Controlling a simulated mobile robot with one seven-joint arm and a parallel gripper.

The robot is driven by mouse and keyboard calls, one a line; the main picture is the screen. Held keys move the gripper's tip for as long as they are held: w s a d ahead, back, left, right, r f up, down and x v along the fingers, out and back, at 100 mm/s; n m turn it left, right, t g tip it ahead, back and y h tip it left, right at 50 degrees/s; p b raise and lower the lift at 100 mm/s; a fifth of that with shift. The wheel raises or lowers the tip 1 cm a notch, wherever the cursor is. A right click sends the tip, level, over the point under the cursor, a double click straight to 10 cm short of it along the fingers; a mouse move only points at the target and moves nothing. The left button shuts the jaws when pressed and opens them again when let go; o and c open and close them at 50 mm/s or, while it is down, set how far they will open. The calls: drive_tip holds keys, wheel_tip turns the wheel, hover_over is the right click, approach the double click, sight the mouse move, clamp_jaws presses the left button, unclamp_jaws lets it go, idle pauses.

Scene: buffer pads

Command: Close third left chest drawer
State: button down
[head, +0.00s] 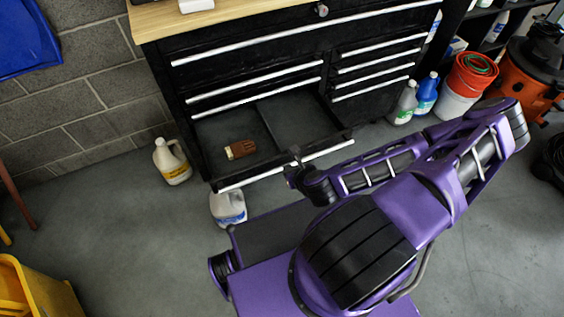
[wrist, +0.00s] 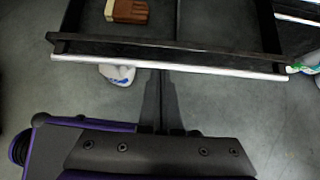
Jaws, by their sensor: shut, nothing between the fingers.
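The black chest (head: 180,100) stands against the wall, under a wooden top. Its third left drawer (head: 285,166) is pulled far out, below two shut left drawers. A brown item with a pale end (head: 240,149) lies inside it. In the wrist view the drawer's front edge and silver handle strip (wrist: 100,60) cross the upper part, with the brown item (wrist: 128,10) behind. My gripper (head: 294,158) is just outside the drawer front, right of its middle. In the wrist view its fingers (wrist: 162,85) are together just below the strip, holding nothing. I cannot tell whether they touch the drawer.
A yellow-labelled jug (head: 171,163) stands left of the chest. A white jug (head: 228,208) is on the floor close under the drawer's front left corner. Bottles (head: 425,95), a red bucket (head: 470,75) and an orange vacuum (head: 530,75) stand at right. A yellow object (head: 35,290) is lower left.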

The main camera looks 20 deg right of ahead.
sight(276, 161)
drive_tip(key=b+x, duration=0.1)
drive_tip(key=x, duration=0.9)
drive_tip(key=shift+b, duration=0.4)
drive_tip(key=shift+r, duration=0.1)
